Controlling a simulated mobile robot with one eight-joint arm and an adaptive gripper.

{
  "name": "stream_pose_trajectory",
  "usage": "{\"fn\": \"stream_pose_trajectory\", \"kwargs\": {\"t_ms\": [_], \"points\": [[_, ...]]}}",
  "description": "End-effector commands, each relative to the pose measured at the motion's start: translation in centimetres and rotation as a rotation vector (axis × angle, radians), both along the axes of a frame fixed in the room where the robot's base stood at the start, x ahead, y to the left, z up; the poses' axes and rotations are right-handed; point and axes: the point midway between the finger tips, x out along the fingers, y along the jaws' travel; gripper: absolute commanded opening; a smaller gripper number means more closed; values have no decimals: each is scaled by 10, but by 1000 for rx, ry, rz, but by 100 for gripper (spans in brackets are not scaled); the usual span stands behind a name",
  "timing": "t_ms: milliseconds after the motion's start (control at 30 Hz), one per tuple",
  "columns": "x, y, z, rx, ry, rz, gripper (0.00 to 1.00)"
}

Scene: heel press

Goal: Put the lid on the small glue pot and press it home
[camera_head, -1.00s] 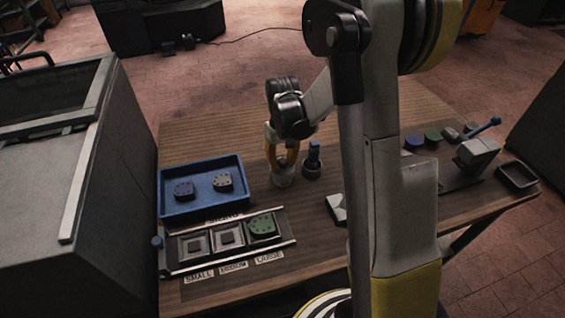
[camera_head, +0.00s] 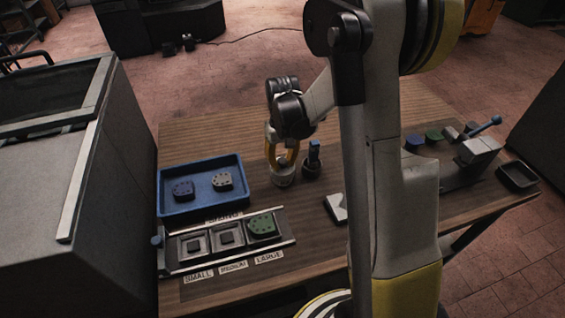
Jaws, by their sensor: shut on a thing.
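I cannot tell whether the lid is seated or level on the rim.
A blue tray (camera_head: 166,205) with two heel-shaped pieces lies to the left. In front is a rack (camera_head: 174,257) labelled small, medium and large, with a green piece (camera_head: 263,226) in the large place. A press (camera_head: 474,160) stands at the right. Table behind the pot is clear.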

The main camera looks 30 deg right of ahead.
Motion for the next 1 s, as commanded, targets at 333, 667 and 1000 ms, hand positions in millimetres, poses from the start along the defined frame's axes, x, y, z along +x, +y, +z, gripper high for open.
{"fn": "stream_pose_trajectory", "kwargs": {"t_ms": [333, 667, 1000], "points": [[0, 0, -1, 0, 0, 0, 4], [0, 0, -1, 0, 0, 0, 48], [0, 0, -1, 0, 0, 0, 70]]}}
